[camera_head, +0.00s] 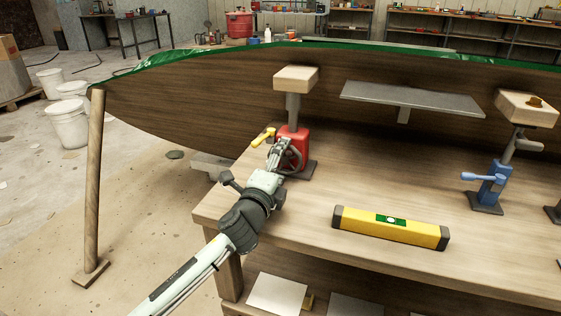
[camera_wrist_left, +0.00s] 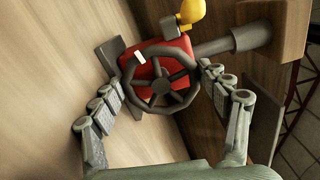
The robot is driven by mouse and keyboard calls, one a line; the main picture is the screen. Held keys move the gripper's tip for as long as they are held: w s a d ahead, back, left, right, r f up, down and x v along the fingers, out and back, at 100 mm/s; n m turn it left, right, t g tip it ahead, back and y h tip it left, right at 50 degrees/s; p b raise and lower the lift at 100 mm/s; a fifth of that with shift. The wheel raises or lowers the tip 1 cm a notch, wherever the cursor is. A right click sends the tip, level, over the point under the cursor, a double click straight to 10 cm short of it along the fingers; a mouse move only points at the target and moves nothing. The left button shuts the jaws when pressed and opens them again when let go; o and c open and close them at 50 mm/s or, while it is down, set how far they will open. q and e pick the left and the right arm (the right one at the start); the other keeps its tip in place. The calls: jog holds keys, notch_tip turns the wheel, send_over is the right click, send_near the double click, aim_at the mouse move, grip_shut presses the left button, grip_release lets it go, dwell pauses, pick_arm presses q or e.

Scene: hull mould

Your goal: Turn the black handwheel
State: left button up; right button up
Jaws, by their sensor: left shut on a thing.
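The black handwheel (camera_head: 293,160) is on the near side of a red jack (camera_head: 296,135) on the bench. In the left wrist view the handwheel (camera_wrist_left: 162,88) faces the camera, with several spokes and a white mark on its rim at upper left. My left gripper (camera_head: 284,151) reaches it from the front left. In the left wrist view my left gripper (camera_wrist_left: 160,80) has its fingers on opposite sides of the rim, shut on the wheel. My right gripper does not show.
A yellow lever (camera_head: 263,137) sticks out beside the red jack. The jack's column carries a wooden block (camera_head: 296,78) under the hull (camera_head: 190,100). A yellow level (camera_head: 390,228) lies on the bench (camera_head: 330,195). A blue jack (camera_head: 488,185) stands at right. A wooden prop (camera_head: 94,190) stands left.

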aim_at(283, 161)
pick_arm(q)
jog(key=shift+s+d, duration=0.25)
jog(key=shift+d, duration=0.35)
jog(key=o, duration=1)
jog(key=shift+w+a, duration=0.1)
jog(key=shift+a, duration=0.15)
jog(key=shift+s+a+f+p, duration=0.1)
jog(key=shift+s+f+p, duration=0.35)
jog(key=shift+s, duration=0.2)
jog(key=shift+s+a, duration=0.1)
jog(key=shift+s, duration=0.2)
jog(key=shift+s+a+r, duration=0.3)
jog(key=shift+s+a, duration=0.05)
jog(key=shift+s, duration=0.25)
jog(key=shift+s+a+r, duration=0.3)
jog(key=shift+s+a, duration=0.05)
jog(key=shift+s, duration=0.2)
jog(key=shift+s+a+f+p, duration=0.2)
jog(key=shift+s+f+p, duration=0.05)
jog(key=shift+s+p, duration=0.1)
jog(key=shift+s+a, duration=0.1)
jog(key=shift+s, duration=0.2)
jog(key=shift+v, duration=1.4)
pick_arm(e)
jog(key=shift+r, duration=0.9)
